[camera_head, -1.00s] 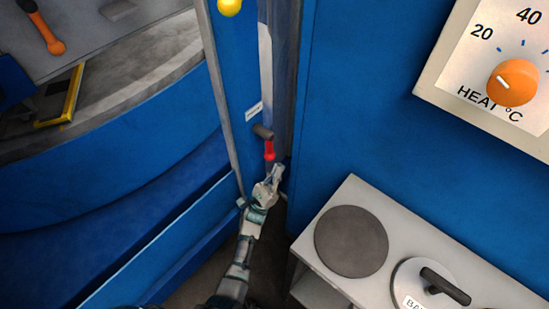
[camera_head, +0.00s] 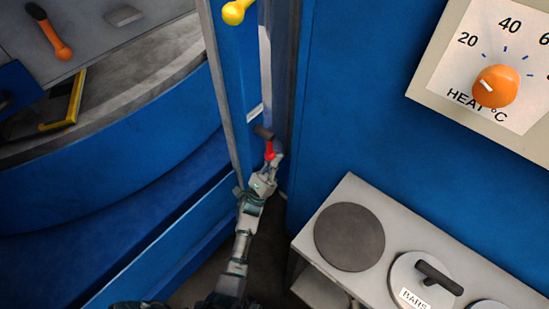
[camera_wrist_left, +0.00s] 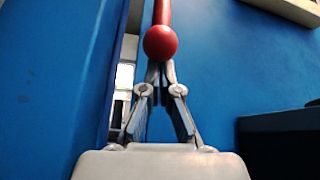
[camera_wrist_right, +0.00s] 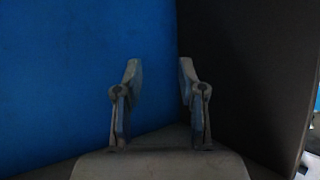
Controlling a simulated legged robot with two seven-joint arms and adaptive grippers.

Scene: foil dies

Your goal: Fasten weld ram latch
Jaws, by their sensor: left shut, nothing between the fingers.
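The latch has a dark pivot (camera_head: 262,132) and a red handle (camera_head: 270,151) on the narrow blue post in the middle of the head view. My left gripper (camera_head: 275,159) is right at the lower end of that handle. In the left wrist view the red ball end (camera_wrist_left: 160,42) hangs just beyond the left fingertips (camera_wrist_left: 160,68), which are closed together with nothing between them. Whether they touch the ball I cannot tell. My right gripper (camera_wrist_right: 159,68) is open and empty before a blue panel and a dark surface in the right wrist view.
A yellow knob (camera_head: 236,12) is above the latch. A grey shelf (camera_head: 312,232) with round plates stands at the lower right, below an orange heat dial (camera_head: 496,88). An orange-handled lever (camera_head: 60,50) lies at the upper left.

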